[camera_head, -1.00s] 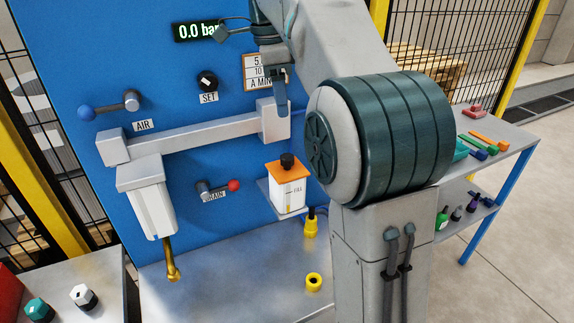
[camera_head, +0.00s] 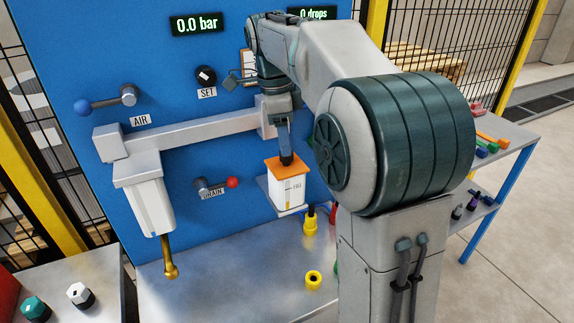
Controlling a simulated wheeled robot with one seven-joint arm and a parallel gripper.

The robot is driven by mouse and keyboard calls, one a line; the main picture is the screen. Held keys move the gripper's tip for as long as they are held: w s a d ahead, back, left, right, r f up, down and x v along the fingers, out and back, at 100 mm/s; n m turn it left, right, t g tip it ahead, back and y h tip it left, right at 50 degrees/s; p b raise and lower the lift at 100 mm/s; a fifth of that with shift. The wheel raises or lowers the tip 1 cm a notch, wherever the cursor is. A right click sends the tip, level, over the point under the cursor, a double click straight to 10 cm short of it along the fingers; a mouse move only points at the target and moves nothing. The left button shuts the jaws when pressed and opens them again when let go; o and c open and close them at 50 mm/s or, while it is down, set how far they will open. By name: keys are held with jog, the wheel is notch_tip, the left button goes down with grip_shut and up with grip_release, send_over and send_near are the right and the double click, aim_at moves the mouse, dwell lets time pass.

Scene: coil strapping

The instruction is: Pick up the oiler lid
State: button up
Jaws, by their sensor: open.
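The oiler lid (camera_head: 277,169) is orange and sits flat on top of a white oiler reservoir (camera_head: 289,192) with a scale on its front. Its black knob (camera_head: 287,160) stands up from the middle, partly hidden by my gripper. My gripper (camera_head: 285,151) points down right over the lid, with its fingertips at the knob's height. It is open. I cannot tell from this view whether the fingers touch the knob or stand around it.
A grey air line bar (camera_head: 190,131) runs along the blue panel, with a white filter bowl (camera_head: 152,208) at left. A red-knobbed drain lever (camera_head: 232,183) is left of the oiler. A yellow bottle (camera_head: 310,225) and a yellow ring (camera_head: 313,279) are on the metal bench (camera_head: 220,285).

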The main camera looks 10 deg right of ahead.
aim_at(286, 161)
jog(key=shift+d+f, duration=0.15)
jog(key=shift+f, duration=1.35)
grip_shut()
jog(key=shift+r, duration=0.15)
